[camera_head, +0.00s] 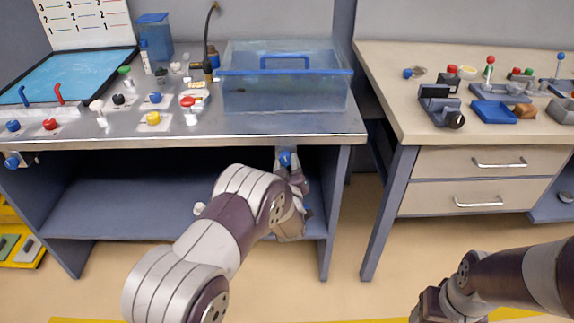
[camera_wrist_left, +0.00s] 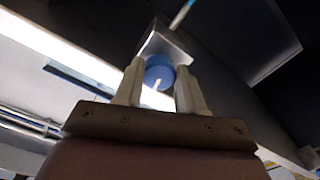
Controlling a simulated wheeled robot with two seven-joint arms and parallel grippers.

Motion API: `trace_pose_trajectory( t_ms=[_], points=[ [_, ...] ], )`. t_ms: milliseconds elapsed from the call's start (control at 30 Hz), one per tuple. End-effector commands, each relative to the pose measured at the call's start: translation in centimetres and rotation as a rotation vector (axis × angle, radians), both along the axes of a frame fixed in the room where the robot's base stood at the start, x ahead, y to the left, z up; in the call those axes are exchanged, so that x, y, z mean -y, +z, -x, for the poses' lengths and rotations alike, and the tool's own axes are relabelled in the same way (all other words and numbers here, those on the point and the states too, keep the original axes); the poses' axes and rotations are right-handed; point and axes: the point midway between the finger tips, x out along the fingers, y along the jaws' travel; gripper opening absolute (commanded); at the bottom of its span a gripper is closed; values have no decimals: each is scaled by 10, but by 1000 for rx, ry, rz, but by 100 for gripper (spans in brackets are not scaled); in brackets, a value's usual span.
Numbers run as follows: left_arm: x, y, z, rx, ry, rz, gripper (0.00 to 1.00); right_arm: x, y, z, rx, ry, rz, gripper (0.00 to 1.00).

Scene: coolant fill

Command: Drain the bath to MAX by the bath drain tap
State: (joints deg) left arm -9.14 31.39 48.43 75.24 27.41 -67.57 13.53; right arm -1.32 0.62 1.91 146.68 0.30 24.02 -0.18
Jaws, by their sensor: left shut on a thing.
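The bath (camera_head: 285,98) looks like a clear tank with a blue rim on the right end of the metal bench, holding pale liquid; I cannot read a MAX mark. A tap with a blue knob (camera_head: 286,157) sits below the bench's front edge, under the tank. My left gripper (camera_head: 288,172) is at this tap. In the left wrist view the blue knob (camera_wrist_left: 158,72) is between the two fingers of the left gripper (camera_wrist_left: 158,88), which is shut on it. My right gripper (camera_head: 428,306) is low at the right, far from the tap; its fingers are not clear.
A blue-filled basin (camera_head: 72,76) with red and blue handles is at the bench's left. Several coloured knobs stand between it and the tank. Another blue tap (camera_head: 14,160) is under the bench's left edge. A drawer table (camera_head: 385,85) stands right, beyond a gap.

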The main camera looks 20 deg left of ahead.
Motion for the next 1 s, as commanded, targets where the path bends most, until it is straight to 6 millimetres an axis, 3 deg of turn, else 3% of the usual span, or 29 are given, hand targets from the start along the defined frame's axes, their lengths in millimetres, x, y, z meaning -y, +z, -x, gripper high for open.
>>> trace_pose_trajectory(
  t_ms=[400,933,967,1000],
  points=[
    [-1,-1,0,-54,1,-183,9,0,1,0,0,0,0,65],
    [-1,-1,1,-62,-1,-210,9,0,1,0,0,0,0,65],
    [-1,-1,1,-62,-1,-210,46,0,1,0,0,0,0,65],
    [-1,-1,1,-62,-1,-209,59,0,1,0,0,0,0,65]
  ],
)
